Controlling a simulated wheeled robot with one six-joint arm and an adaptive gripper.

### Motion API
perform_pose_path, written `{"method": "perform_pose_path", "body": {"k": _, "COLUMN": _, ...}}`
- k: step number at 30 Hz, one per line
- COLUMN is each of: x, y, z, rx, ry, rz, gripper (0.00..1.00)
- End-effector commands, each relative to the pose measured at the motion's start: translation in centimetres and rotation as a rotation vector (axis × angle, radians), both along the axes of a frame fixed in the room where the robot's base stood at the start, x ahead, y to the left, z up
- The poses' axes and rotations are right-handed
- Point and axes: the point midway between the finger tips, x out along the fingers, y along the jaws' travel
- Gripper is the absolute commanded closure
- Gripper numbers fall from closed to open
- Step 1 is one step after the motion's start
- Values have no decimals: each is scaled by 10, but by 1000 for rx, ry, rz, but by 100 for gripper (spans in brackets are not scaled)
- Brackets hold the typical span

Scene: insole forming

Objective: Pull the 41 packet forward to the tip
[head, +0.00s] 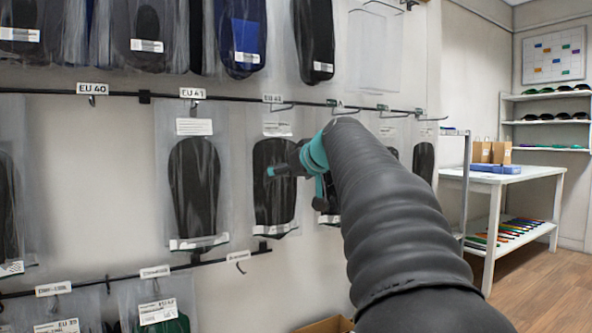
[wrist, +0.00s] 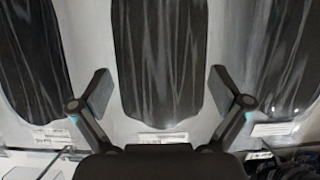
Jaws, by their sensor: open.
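The 41 packet (head: 197,185) hangs in the head view under the tag reading EU 41 (head: 193,93). It is a clear bag with a dark insole and a white label at the top. My gripper (head: 284,170) is right of it in the picture and overlaps the neighbouring packet (head: 273,190). In the wrist view my gripper (wrist: 160,88) is open, its fingers spread either side of a dark insole packet (wrist: 160,55). Nothing is between the fingertips that I can see gripped. I cannot tell which size this middle packet is, or its distance from the fingers.
More packets hang close on both sides in the wrist view, one left (wrist: 35,70) and one right (wrist: 285,70). A rail (head: 140,97) with hooks runs above, a lower rail (head: 130,277) below. A white table (head: 510,174) stands at the right.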

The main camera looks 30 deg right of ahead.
Motion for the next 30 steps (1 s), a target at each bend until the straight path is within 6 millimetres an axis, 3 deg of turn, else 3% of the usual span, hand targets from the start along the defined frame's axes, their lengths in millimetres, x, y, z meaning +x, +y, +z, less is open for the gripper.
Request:
{"method": "perform_pose_path", "body": {"k": 9, "x": 33, "y": 2, "z": -14, "rx": 1, "ry": 0, "rz": 2, "gripper": 0}}
{"method": "perform_pose_path", "body": {"k": 21, "x": 38, "y": 2, "z": -16, "rx": 0, "ry": 0, "rz": 0, "gripper": 0}}
{"method": "perform_pose_path", "body": {"k": 23, "x": 38, "y": 2, "z": -16, "rx": 0, "ry": 0, "rz": 0, "gripper": 12}}
{"method": "perform_pose_path", "body": {"k": 27, "x": 38, "y": 2, "z": -16, "rx": 0, "ry": 0, "rz": 0, "gripper": 48}}
{"method": "perform_pose_path", "body": {"k": 30, "x": 38, "y": 2, "z": -16, "rx": 0, "ry": 0, "rz": 0, "gripper": 49}}
